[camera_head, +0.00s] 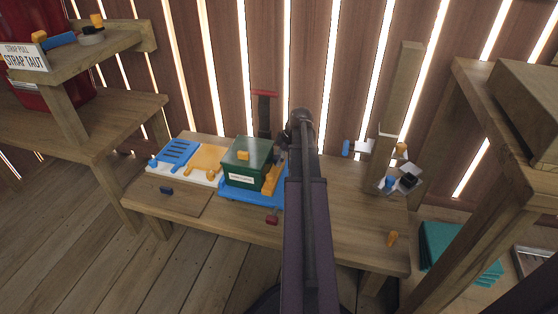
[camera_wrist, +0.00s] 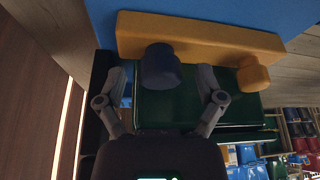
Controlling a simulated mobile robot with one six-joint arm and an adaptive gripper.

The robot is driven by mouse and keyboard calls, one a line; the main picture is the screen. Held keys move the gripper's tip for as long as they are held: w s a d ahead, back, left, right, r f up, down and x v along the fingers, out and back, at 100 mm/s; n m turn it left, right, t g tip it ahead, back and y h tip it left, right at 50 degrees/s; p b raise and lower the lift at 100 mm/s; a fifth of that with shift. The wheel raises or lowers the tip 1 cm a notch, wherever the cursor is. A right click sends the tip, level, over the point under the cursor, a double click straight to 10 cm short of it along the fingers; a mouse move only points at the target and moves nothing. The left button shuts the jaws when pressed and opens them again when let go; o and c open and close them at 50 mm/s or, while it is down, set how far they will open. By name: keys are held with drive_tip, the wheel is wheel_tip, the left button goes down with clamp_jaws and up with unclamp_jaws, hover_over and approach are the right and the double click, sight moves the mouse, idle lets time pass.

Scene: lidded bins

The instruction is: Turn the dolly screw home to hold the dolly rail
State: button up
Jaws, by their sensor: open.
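In the wrist view a yellow rail (camera_wrist: 205,36) lies along a blue surface (camera_wrist: 105,18), which appears to be the dolly, beside a green bin (camera_wrist: 180,108). A dark blue round knob (camera_wrist: 160,68), apparently the dolly screw, stands at the rail. My gripper (camera_wrist: 162,74) is open, one finger on each side of the knob, with visible gaps. A yellow knob (camera_wrist: 254,75) is at the rail's right end. In the head view the green bin (camera_head: 240,173) sits on the blue dolly (camera_head: 238,194), with the yellow rail (camera_head: 271,178) along its right side. My arm hides the gripper and screw there.
The wooden table (camera_head: 340,230) holds a blue slotted piece (camera_head: 178,151) and yellow piece (camera_head: 206,158) at left. A wooden post (camera_head: 397,95) with small parts around it stands at right. A red knob (camera_head: 272,219) is near the front. The table's right front is mostly clear.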

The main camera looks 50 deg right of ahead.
drive_tip(key=c, duration=1.1)
drive_tip(key=shift+c, duration=0.2)
drive_tip(key=shift+a+m, duration=0.1)
drive_tip(key=shift+m, duration=0.2)
drive_tip(key=shift+s+m+h, duration=0.1)
drive_tip(key=shift+m+h, duration=0.2)
drive_tip(key=shift+m, duration=0.3)
drive_tip(key=shift+m+t+h, duration=0.4)
drive_tip(key=shift+m, duration=0.9)
